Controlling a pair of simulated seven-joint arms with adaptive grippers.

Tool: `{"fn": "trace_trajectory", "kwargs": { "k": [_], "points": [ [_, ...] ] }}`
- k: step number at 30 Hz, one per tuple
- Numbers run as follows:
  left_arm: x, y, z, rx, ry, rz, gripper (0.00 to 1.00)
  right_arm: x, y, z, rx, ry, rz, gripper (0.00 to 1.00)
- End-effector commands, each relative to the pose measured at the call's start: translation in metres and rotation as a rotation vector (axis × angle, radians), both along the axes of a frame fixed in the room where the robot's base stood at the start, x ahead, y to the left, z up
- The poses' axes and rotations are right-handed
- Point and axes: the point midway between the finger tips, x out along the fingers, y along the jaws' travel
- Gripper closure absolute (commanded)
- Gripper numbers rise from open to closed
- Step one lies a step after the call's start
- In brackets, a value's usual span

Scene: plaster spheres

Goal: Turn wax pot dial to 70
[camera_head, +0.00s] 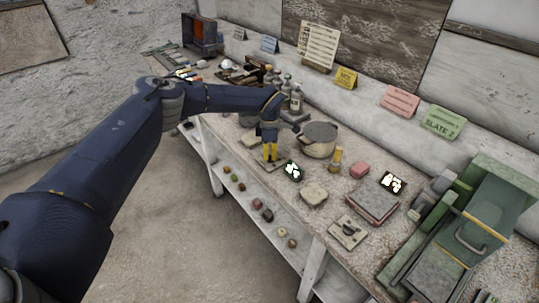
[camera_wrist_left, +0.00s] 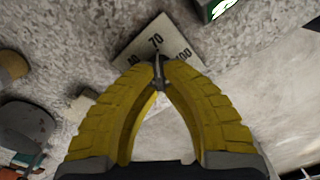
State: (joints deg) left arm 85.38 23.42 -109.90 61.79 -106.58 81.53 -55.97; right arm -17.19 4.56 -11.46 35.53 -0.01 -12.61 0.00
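The wax pot (camera_head: 319,142) is a beige pot with a grey top, standing on the table right of my left gripper. Its dial plate (camera_head: 272,165) lies flat under the gripper. The plate also shows in the left wrist view (camera_wrist_left: 150,40), marked 40, 70 and 100. My left gripper (camera_head: 269,157) points down with its yellow fingers. In the left wrist view its fingertips (camera_wrist_left: 158,66) meet around a small grey dial knob (camera_wrist_left: 159,72), whose visible end points roughly toward 70. The fingers hide much of the knob. My right gripper is in neither view.
Another dial plate (camera_head: 348,231) lies nearer the front right. Bottles (camera_head: 296,100) stand behind my gripper. A green machine (camera_head: 465,235) fills the right end of the table (camera_head: 318,220).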

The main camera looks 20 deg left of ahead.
Motion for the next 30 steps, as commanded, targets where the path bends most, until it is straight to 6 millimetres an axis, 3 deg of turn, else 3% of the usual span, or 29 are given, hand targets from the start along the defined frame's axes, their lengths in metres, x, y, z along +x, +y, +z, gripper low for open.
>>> {"fn": "trace_trajectory", "kwargs": {
  "k": [3, 4, 10, 20, 30],
  "points": [
    [0.000, 0.000, -0.001, 0.001, 0.001, 0.000, 1.00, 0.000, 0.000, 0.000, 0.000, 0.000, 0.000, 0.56],
    [0.000, 0.000, -0.001, 0.001, 0.001, 0.000, 0.89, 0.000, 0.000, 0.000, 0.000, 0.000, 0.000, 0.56],
    [0.000, 0.000, 0.000, 0.000, 0.000, 0.001, 0.68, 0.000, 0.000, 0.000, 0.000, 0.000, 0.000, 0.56],
    [0.000, 0.000, 0.005, 0.000, 0.000, 0.001, 0.68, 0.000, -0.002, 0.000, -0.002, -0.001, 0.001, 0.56],
    [0.001, 0.000, 0.058, 0.001, -0.003, 0.000, 0.68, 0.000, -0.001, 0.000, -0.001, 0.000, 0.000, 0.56]
  ]
}}
